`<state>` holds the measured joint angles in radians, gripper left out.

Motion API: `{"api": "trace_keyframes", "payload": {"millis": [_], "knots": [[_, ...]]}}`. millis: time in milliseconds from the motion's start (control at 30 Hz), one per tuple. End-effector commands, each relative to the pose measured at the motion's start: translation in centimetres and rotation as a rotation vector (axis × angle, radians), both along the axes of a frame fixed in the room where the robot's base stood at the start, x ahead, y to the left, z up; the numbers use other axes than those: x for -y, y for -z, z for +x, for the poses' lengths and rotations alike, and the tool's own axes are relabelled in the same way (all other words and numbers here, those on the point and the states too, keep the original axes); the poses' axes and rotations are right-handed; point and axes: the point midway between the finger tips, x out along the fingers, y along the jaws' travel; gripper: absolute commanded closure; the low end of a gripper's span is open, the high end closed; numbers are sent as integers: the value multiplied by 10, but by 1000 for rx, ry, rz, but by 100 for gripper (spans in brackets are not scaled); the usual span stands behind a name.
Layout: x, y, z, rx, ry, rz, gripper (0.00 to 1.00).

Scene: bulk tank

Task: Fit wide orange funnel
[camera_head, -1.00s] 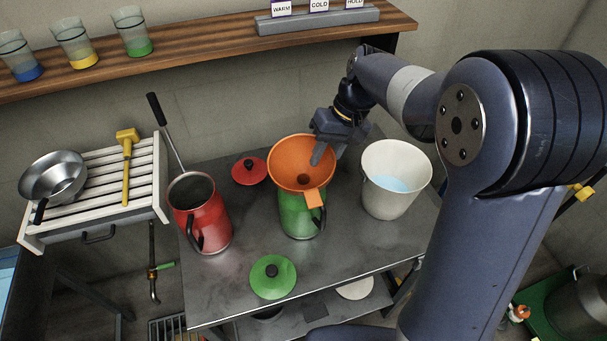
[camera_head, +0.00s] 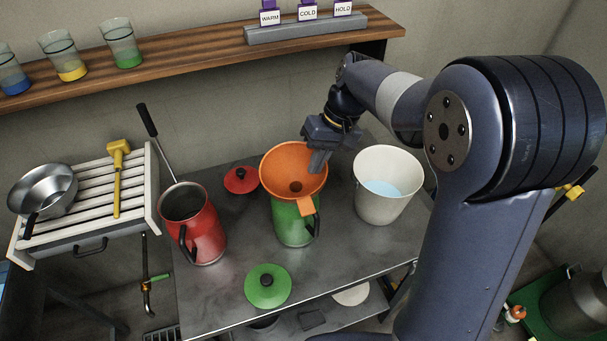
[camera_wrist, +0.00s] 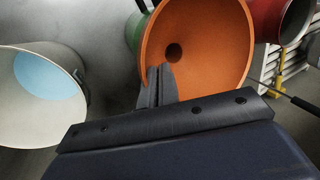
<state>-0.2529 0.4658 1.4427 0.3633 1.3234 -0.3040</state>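The wide orange funnel (camera_head: 296,161) sits over the mouth of the green jug (camera_head: 294,228) in the head view, its tab pointing toward the front. The funnel hides the jug's rim, so I cannot tell whether it rests on it. In the wrist view I look into the funnel's bowl (camera_wrist: 215,45) and its dark outlet hole, with a strip of the green jug (camera_wrist: 136,32) beside it. My gripper (camera_head: 318,160) is at the funnel's back right rim. Its fingers (camera_wrist: 157,82) are close together with the funnel's wall between them.
A white bucket of blue liquid (camera_head: 388,205) stands close right of the funnel. A red jug (camera_head: 205,240) with a long-handled tool stands left. A red lid (camera_head: 241,180) and green lid (camera_head: 267,287) lie on the metal table. A wooden shelf (camera_head: 190,53) runs behind.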

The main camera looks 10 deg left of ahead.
Motion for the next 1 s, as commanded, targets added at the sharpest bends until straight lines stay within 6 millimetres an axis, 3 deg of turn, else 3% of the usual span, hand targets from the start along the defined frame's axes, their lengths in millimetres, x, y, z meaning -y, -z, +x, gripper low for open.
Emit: {"api": "trace_keyframes", "payload": {"millis": [167,400,600,767,1000], "knots": [[0,-16,1,6,-1,2,100],[0,-64,1,5,0,1,100],[0,-92,1,2,0,1,100],[0,-92,1,-17,-4,3,100],[0,-69,2,-66,-21,12,100]]}}
